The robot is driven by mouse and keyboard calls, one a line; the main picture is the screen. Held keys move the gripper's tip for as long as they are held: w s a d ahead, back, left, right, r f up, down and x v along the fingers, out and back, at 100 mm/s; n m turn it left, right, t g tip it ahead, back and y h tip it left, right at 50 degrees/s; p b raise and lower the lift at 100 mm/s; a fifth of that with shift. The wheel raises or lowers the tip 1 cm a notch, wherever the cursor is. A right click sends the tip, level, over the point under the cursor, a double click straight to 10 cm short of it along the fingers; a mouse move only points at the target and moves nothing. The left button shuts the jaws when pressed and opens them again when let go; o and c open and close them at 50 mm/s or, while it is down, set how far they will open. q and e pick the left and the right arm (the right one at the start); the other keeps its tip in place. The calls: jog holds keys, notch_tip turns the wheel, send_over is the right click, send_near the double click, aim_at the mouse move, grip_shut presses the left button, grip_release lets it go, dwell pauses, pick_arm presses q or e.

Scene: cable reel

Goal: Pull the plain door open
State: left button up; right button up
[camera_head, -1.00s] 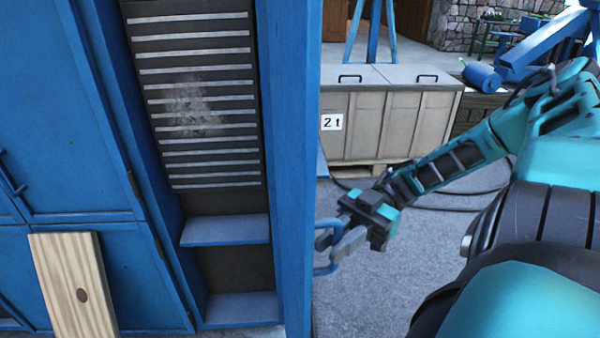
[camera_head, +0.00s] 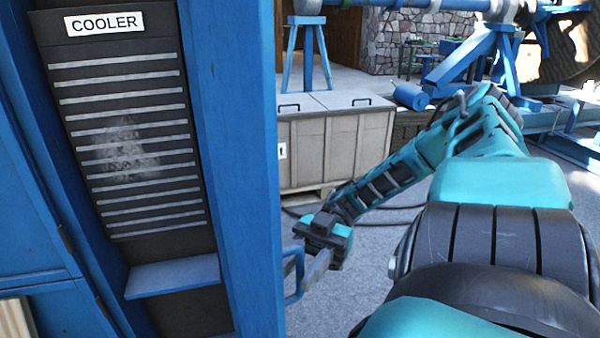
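A tall blue panel (camera_head: 228,150), which I take to be the plain door, stands nearly edge-on in the middle left. A blue loop handle (camera_head: 298,285) sticks out from its right side, low down. My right gripper (camera_head: 307,265) comes in from the right, its grey fingers at the upper part of the handle. It looks shut on the handle, though the fingertips are partly hidden by the handle and panel edge. My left gripper is not in view.
Left of the panel is a dark slatted panel (camera_head: 125,150) labelled COOLER, above a blue shelf (camera_head: 172,276). A beige chest (camera_head: 335,145) stands behind my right arm. Blue stands are at the back right. Grey floor (camera_head: 335,300) shows right of the handle.

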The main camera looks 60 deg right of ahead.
jog(key=d+b, duration=0.3)
jog(key=d, duration=0.9)
jog(key=shift+w, duration=0.25)
dwell(0.3)
